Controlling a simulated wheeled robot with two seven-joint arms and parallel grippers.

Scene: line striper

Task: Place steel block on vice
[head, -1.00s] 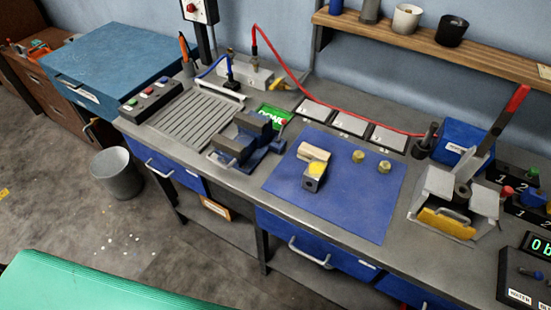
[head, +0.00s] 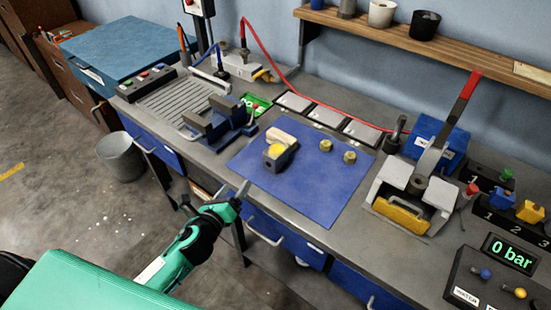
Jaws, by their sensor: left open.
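The steel block (head: 280,158) is a dark grey block with a yellow top patch, lying on the blue mat (head: 325,199) on the workbench. A pale wooden-looking block (head: 283,137) lies right behind it. The vice (head: 215,122), blue with dark jaws, stands on the bench to the left of the mat. My left gripper (head: 243,190) is open and empty at the bench's front edge, in front of and below the steel block, apart from it. My right gripper is not in view.
Two brass nuts (head: 338,151) lie on the mat. Drawer handles stick out along the bench front.

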